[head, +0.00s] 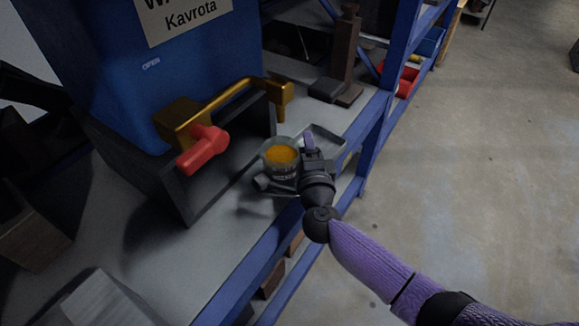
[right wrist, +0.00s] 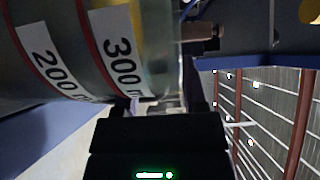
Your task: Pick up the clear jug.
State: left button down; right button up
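The clear jug (head: 281,158) holds orange-yellow liquid and stands upright near the shelf's front edge in the head view. I cannot tell whether its base touches the shelf. My right gripper (head: 309,150) is at the jug's right side, pointing away from me. In the right wrist view the jug's wall (right wrist: 160,55) fills the upper left, with red lines and the marks 200 and 300, very close to the fingers. The fingertips and the jug's handle are mostly hidden, so I cannot tell if the fingers have closed. My left gripper is not in view.
A blue dispenser (head: 190,60) with a brass tap (head: 235,95) and red lever (head: 203,149) stands left of the jug. A shallow metal tray (head: 328,142) is beside the gripper. A blue shelf post (head: 372,145) rises to the right. The floor (head: 470,200) there is clear.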

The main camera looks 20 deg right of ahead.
grip_shut()
jog(key=shift+f, duration=0.1)
dwell(0.8)
